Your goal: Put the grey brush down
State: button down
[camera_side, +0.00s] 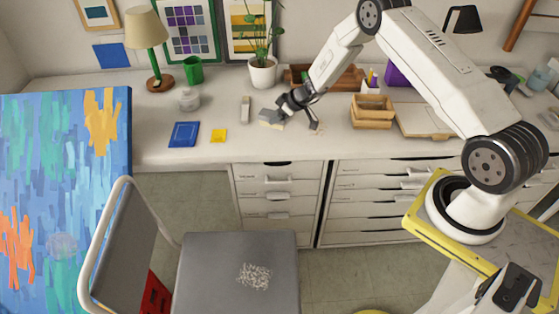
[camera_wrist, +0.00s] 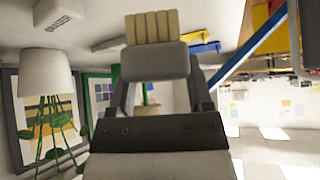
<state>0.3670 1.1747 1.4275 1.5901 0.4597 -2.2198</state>
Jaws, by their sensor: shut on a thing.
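The grey brush (camera_wrist: 156,62) has a grey body and a block of beige bristles. It is between the two fingers of my gripper (camera_wrist: 160,92) in the wrist view, its bristles pointing away from the palm. In the side view my gripper (camera_side: 293,103) is low over the white desk (camera_side: 215,143), and the brush (camera_side: 270,117) sticks out to its left, bristles lowest. The brush is very close to the desk top. I cannot tell whether the bristles touch it.
A slim pale object (camera_side: 245,109), a yellow note (camera_side: 218,136) and a blue pad (camera_side: 184,134) lie left of the brush. A potted plant (camera_side: 263,72) stands behind. A wooden box (camera_side: 372,111) is to the right. The desk's front strip is clear.

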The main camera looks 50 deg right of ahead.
aim_at(274, 125)
jog(key=shift+w+d+f, duration=0.15)
jog(key=shift+w+f, duration=0.6)
jog(key=shift+f, duration=0.15)
jog(key=shift+f, duration=0.1)
jog(key=shift+w+f, duration=0.15)
jog(key=shift+w, duration=0.05)
jog(key=shift+f, duration=1.45)
jog(key=shift+f, duration=0.15)
grip_release()
